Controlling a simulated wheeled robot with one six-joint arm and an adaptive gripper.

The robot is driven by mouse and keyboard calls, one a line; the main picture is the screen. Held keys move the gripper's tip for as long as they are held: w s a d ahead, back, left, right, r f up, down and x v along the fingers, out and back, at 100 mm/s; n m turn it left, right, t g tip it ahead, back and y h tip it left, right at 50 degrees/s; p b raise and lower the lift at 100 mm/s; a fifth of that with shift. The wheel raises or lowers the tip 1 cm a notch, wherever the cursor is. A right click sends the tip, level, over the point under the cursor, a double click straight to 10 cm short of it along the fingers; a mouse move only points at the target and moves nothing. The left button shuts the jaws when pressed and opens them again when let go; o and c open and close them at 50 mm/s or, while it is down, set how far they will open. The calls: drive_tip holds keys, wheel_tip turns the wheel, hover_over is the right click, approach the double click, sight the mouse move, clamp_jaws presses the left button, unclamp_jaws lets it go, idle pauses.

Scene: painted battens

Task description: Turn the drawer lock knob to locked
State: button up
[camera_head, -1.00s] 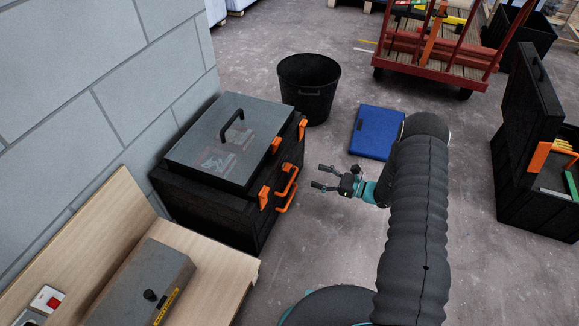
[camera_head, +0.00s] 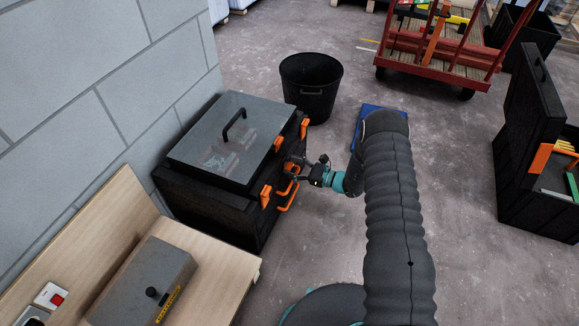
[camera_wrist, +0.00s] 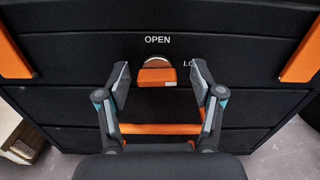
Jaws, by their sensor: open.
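The black tool chest (camera_head: 210,205) stands against the grey block wall. In the wrist view its drawer front (camera_wrist: 75,75) carries an orange lock knob (camera_wrist: 157,74) with a silvery edge above it. The word OPEN stands above the knob; a label starting "LO" at its upper right is partly hidden by a finger. My gripper (camera_wrist: 157,84) is open, one finger on each side of the knob, with a visible gap to each. Which label the knob points to is unclear. In the head view my gripper (camera_head: 295,168) is at the chest front.
An orange drawer handle (camera_wrist: 160,128) runs across below the knob, behind my fingers. Orange latches (camera_wrist: 12,50) flank the front. A black bucket (camera_head: 311,88), a blue case (camera_head: 366,118) and an open black box (camera_head: 540,195) stand on the floor. A bench (camera_head: 215,262) is at lower left.

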drive_tip(key=c, duration=1.1)
drive_tip(key=shift+w, duration=0.1)
drive_tip(key=shift+c, duration=0.2)
drive_tip(key=shift+b, duration=0.55)
drive_tip(key=shift+w+d+r+m, duration=0.1)
drive_tip(key=shift+r+m, duration=0.05)
drive_tip(key=shift+m, duration=0.25)
drive_tip(key=o, duration=1.1)
drive_tip(key=shift+o, duration=0.2)
drive_tip(key=v, duration=1.2)
